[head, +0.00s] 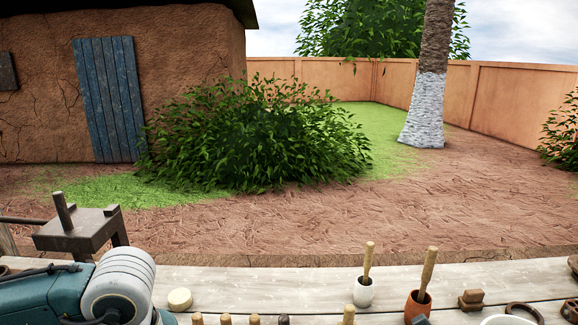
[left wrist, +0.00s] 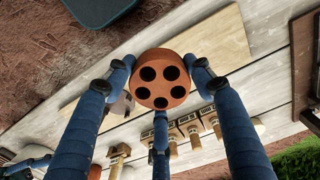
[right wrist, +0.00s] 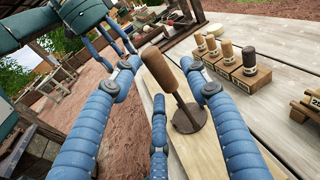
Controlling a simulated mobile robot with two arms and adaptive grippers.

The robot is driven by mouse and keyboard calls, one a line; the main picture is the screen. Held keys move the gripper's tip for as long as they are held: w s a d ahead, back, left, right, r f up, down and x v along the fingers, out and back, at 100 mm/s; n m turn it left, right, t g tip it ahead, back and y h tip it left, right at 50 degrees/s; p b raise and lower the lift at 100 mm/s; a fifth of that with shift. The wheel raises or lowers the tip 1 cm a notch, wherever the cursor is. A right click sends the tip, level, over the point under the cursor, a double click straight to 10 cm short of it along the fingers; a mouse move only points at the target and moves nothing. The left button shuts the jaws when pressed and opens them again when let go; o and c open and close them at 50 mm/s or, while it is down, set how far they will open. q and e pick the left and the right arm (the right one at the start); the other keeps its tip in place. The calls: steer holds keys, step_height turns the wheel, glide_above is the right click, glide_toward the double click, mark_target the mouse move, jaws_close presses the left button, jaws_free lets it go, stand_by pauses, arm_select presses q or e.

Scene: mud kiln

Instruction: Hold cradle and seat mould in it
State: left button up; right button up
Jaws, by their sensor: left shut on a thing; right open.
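My left gripper (left wrist: 162,82) is shut on a round terracotta piece (left wrist: 162,63) with several dark holes in its face; I cannot tell for certain whether it is the cradle or the mould. My right gripper (right wrist: 163,80) is open. A tool with a wooden handle (right wrist: 168,75) and a dark round disc (right wrist: 189,117) stands tilted at a pale board in the right wrist view. Its handle is between the right fingers, with no clear contact. Left gripper fingers also show at the upper left of the right wrist view. Neither gripper shows in the head view.
The pale board (right wrist: 203,158) lies on the plank table (right wrist: 275,95). Several stamps on labelled blocks (right wrist: 245,72) stand to its right. In the head view, a white pot (head: 363,292) and a terracotta pot (head: 417,305) hold wooden-handled tools. A dark metal stand (head: 78,231) is at left.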

steer(key=shift+x, duration=2.05)
steer(key=c, duration=1)
steer(key=shift+c, duration=0.2)
